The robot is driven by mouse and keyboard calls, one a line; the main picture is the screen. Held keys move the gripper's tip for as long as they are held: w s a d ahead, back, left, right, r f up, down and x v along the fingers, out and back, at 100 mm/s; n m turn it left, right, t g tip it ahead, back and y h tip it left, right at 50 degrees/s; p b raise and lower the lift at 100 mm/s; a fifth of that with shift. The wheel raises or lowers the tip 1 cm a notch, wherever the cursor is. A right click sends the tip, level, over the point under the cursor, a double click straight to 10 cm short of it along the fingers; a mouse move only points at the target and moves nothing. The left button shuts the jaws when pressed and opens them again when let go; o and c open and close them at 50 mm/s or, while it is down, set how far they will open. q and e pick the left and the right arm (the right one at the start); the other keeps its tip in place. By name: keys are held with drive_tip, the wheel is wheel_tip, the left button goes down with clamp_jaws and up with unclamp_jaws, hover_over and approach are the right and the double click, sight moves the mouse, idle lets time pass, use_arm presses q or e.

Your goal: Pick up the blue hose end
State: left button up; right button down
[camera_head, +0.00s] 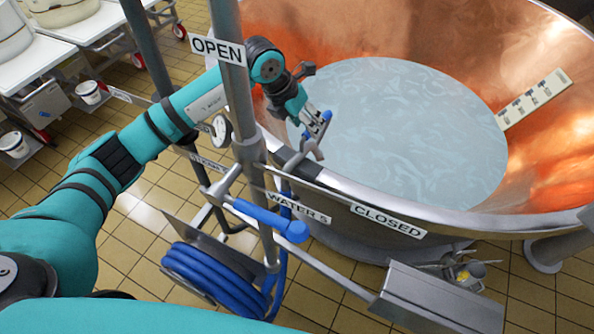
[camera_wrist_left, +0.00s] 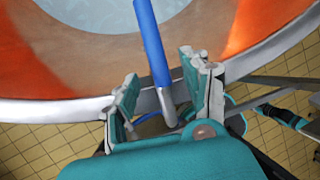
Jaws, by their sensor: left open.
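The blue hose end (camera_wrist_left: 152,42) is a straight blue tube with a grey metal part at its lower end. In the left wrist view it passes between the fingers of my left gripper (camera_wrist_left: 164,78), with space on both sides. The fingers are open and do not visibly grip it. In the head view my left gripper (camera_head: 314,122) is at the near rim of the copper vat, and the hose end (camera_head: 322,125) shows partly behind the fingers. My right gripper is in neither view.
The copper vat (camera_head: 450,32) holds pale liquid. A vertical pole with an OPEN sign (camera_head: 217,49) stands before my left forearm. A blue-handled valve (camera_head: 270,219) and a coiled blue hose (camera_head: 215,278) are below. A grey metal box (camera_head: 440,300) is at lower right.

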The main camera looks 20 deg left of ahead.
use_arm(q)
drive_tip(key=shift+s+p+x, duration=0.2)
drive_tip(key=shift+p+x, duration=0.15)
drive_tip(key=shift+x, duration=1.65)
drive_tip(key=shift+a, duration=0.1)
clamp_jaws()
